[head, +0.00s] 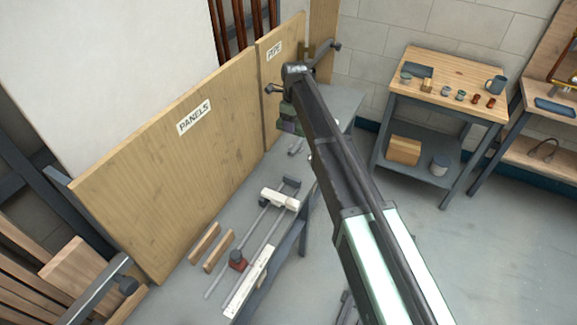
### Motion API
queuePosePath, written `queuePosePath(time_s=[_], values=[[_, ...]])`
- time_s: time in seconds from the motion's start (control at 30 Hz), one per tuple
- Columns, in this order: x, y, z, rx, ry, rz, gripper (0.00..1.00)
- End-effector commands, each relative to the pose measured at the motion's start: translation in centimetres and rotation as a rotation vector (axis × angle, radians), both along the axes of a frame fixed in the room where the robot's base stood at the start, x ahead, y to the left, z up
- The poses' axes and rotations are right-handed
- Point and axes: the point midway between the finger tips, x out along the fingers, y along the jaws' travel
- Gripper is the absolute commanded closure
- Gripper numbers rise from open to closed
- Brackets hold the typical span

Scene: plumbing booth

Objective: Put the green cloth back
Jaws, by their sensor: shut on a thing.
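My arm reaches up from the lower right, and its far end hangs over the back part of the long bench beside the panels. My gripper (288,99) is small here and mostly hidden behind my own arm. It is shut on a dark green bundle, which I take for the green cloth (287,110).
The long grey bench (340,100) carries a bar clamp (262,228), two wood strips (210,247) and a white rail (248,283). Wooden panels (170,160) stand along its left side. Open floor (440,250) lies between.

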Motion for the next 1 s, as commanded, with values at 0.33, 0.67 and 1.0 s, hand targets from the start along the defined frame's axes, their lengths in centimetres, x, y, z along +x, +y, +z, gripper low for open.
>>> queuePosePath(time_s=[0.33,0.67,1.0], values=[[-0.1,0.0,-6.2,0.000,0.000,0.000,0.60],[-0.1,0.0,-16.1,0.000,0.000,0.000,0.60],[-0.1,0.0,-18.9,0.000,0.000,0.000,0.60]])
